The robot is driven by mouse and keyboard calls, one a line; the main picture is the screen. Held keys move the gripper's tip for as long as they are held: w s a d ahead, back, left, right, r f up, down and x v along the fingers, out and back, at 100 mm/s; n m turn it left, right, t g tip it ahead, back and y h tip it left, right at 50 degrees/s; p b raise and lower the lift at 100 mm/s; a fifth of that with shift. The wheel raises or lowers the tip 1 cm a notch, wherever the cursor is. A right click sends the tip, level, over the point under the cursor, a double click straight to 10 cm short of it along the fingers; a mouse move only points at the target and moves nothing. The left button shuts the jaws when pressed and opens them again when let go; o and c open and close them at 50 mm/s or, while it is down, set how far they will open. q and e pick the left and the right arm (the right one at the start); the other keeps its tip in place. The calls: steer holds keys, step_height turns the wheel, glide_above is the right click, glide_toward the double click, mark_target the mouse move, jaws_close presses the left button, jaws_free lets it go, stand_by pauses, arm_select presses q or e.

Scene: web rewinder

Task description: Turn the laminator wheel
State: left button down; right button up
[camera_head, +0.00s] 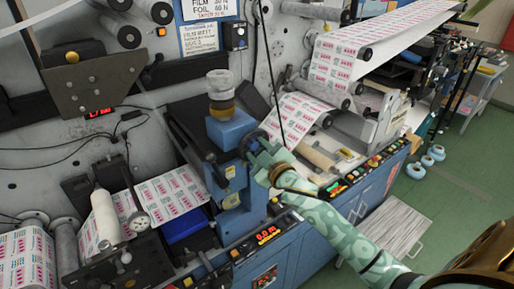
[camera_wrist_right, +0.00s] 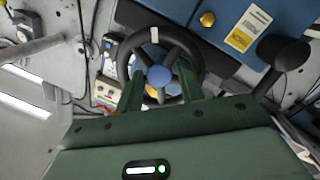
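The laminator wheel (camera_head: 250,142) is a dark handwheel on the side of a blue machine block (camera_head: 229,131). In the right wrist view it shows as a black ring (camera_wrist_right: 197,60) with dark spokes, a blue hub (camera_wrist_right: 159,75) and a pale mark at the top of its rim. My right gripper (camera_head: 261,149) is at the wheel, covering part of it in the head view. In the wrist view its two green fingers (camera_wrist_right: 160,88) are apart, one on each side of the hub, with gaps between. Whether they touch the rim or spokes I cannot tell. My left gripper is not in view.
A black knob (camera_wrist_right: 285,52) on an arm stands right of the wheel in the wrist view. A printed web (camera_head: 165,200) runs left of the block. A button panel (camera_head: 365,175) lies to the right. Green floor (camera_head: 465,185) is open at the far right.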

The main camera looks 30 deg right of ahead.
steer(key=shift+w, duration=0.15)
steer(key=c, duration=0.7)
steer(key=shift+n, duration=0.3)
steer(key=n, duration=0.5)
steer(key=shift+f+n+t+b, duration=0.15)
steer(key=shift+n+t+b, duration=0.15)
steer(key=n, duration=0.3)
steer(key=n+y+b, duration=0.1)
steer(key=n, duration=0.2)
steer(key=shift+d+n+t, duration=0.1)
steer(key=shift+n+t, duration=0.2)
steer(key=shift+n, duration=0.1)
